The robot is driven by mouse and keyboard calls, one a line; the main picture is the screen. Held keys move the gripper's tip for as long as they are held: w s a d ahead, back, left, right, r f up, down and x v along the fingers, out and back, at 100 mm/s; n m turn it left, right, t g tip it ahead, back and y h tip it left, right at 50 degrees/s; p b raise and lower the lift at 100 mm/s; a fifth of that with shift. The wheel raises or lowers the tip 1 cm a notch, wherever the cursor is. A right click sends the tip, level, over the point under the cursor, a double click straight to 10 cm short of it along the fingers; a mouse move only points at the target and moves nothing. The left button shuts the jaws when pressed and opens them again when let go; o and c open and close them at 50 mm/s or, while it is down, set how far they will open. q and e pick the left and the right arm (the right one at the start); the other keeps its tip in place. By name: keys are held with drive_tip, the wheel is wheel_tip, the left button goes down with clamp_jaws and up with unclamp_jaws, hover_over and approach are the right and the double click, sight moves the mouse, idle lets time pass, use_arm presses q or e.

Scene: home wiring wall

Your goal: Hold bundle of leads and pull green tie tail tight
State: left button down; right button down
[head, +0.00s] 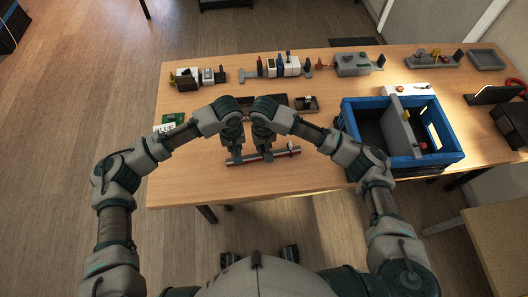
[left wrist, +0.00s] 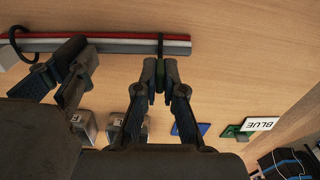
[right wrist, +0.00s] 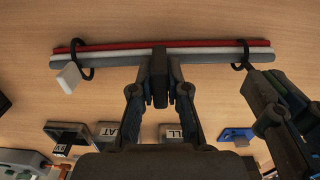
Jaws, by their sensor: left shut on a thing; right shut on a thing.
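The bundle of leads (head: 254,160), with red, white and grey leads side by side, lies along the table's front part. It also shows in the left wrist view (left wrist: 118,44) and the right wrist view (right wrist: 205,55). My right gripper (right wrist: 160,57) is shut across its middle. My left gripper (left wrist: 160,68) is shut at a black tie loop (left wrist: 161,45) near one bundle end, on a small dark green piece, the tie tail (left wrist: 160,82), mostly hidden between the fingers. In the right wrist view, a second black loop (right wrist: 87,66) with a white tag (right wrist: 67,76) rings the other end.
A blue crate (head: 440,160) stands to the right. A green board (head: 173,117) and white label (head: 164,128) lie left. Small trays sit just behind the grippers, with wiring parts along the back edge. Bare table lies left and right of the bundle.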

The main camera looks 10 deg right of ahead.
use_arm(q)
drive_tip(key=c, duration=1.2)
unclamp_jaws()
use_arm(e)
drive_tip(key=c, duration=1.1)
unclamp_jaws()
use_arm(q)
wheel_tip(320, 180, up, 12)
use_arm(e)
drive_tip(key=shift+r, duration=0.1)
